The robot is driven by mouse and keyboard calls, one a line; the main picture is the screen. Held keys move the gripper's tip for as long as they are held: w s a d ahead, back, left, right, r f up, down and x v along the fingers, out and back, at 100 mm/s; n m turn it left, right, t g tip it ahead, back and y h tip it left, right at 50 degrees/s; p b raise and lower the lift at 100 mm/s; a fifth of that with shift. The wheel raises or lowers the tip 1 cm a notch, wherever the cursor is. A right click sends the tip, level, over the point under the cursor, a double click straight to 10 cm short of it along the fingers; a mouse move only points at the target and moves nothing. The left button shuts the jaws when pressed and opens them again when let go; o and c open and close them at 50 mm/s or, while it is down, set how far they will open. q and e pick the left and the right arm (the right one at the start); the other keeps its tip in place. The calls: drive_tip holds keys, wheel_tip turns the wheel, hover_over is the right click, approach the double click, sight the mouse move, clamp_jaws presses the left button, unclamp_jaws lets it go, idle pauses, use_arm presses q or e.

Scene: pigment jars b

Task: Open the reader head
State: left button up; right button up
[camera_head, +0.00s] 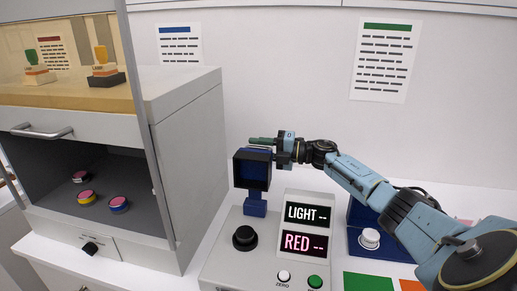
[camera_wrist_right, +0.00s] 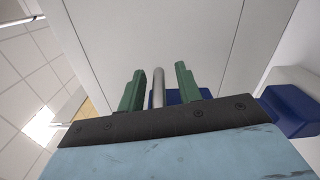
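The reader head (camera_head: 253,170) is a dark blue, box-shaped block on a blue stem, at the back left of the grey reader (camera_head: 225,262). My right gripper (camera_head: 263,141) is at the top edge of the head, reaching in from the right. In the right wrist view its two green fingers (camera_wrist_right: 158,90) are apart. A grey rod (camera_wrist_right: 158,86) stands between them with a gap on each side; it looks like a handle of the head, but I cannot tell for sure. Blue surface shows behind the fingers. My left gripper is not in view.
The reader has a black knob (camera_head: 245,238), displays reading "LIGHT --" (camera_head: 307,213) and "RED --" (camera_head: 304,243), and white and green buttons. A grey cabinet (camera_head: 190,160) with pink-topped jars (camera_head: 119,204) stands left. A blue box with a white knob (camera_head: 369,239) is right.

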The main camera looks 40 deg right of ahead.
drive_tip(key=b+v, duration=0.2)
drive_tip(key=v, duration=1.1)
drive_tip(key=shift+s+r, duration=0.1)
drive_tip(key=shift+s, duration=0.05)
idle(0.5)
